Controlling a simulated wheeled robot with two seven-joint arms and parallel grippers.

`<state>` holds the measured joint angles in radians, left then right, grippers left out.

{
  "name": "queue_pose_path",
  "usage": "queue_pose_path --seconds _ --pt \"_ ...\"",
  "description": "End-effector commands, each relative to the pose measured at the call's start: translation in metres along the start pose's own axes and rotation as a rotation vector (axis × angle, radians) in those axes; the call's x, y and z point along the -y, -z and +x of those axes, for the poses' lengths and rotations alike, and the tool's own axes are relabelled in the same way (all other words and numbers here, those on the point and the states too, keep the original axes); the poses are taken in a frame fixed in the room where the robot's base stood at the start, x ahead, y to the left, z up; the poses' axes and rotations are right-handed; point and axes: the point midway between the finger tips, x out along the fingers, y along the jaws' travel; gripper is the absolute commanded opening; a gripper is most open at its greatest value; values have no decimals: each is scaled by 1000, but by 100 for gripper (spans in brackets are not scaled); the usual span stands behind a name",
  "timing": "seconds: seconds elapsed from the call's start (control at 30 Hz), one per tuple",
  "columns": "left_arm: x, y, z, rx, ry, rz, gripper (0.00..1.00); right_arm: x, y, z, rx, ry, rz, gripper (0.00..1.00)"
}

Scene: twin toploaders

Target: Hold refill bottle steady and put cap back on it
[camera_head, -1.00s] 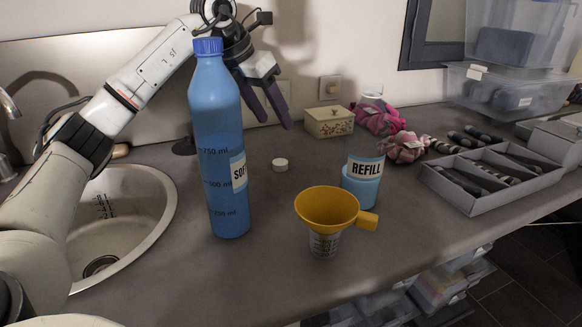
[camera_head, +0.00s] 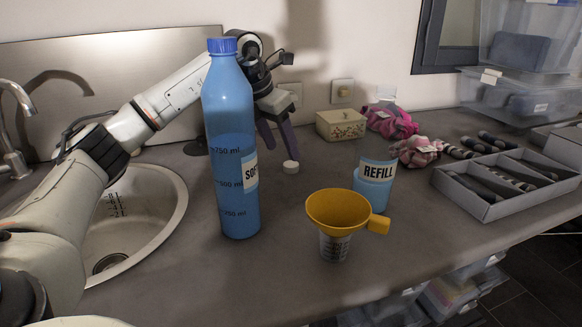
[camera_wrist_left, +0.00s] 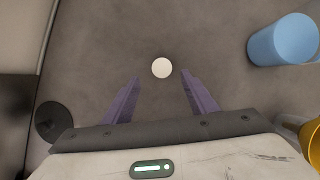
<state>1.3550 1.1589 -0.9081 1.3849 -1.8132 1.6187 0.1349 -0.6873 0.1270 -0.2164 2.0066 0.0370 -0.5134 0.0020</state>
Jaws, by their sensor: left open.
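The white cap (camera_head: 290,167) lies on the counter, apart from the bottle. It also shows in the left wrist view (camera_wrist_left: 162,68), centred just beyond my fingertips. My left gripper (camera_head: 279,147) is open and empty, pointing down close to the cap; its two purple fingers (camera_wrist_left: 161,88) show in the wrist view. The refill bottle (camera_head: 374,185) stands upright to the right of the cap, with blue liquid, a REFILL label and a clear upper part. In the wrist view, a blue round body (camera_wrist_left: 285,40) at the upper right is the bottle. My right gripper is not in view.
A tall blue bottle (camera_head: 232,160) stands in front of my left arm and partly hides it. A yellow funnel (camera_head: 338,208) sits on a small measuring cup. A floral box (camera_head: 341,125), scrunchies (camera_head: 392,122) and a grey divided tray (camera_head: 490,205) are behind and right. A sink (camera_head: 165,205) is left.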

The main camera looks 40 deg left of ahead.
Motion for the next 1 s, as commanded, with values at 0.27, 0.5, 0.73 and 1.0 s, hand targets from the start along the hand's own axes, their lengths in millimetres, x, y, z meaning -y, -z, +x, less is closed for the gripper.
queue_pose_path --seconds 0.27,0.5,0.73,1.0 --pt "1 0 4 -1 1 0 52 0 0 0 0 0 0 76" --pt "4 -4 38 -2 1 0 52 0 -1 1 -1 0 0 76" --pt "4 -4 52 0 1 1 52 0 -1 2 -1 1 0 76" --pt "4 -4 52 0 1 0 52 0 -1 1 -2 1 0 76"
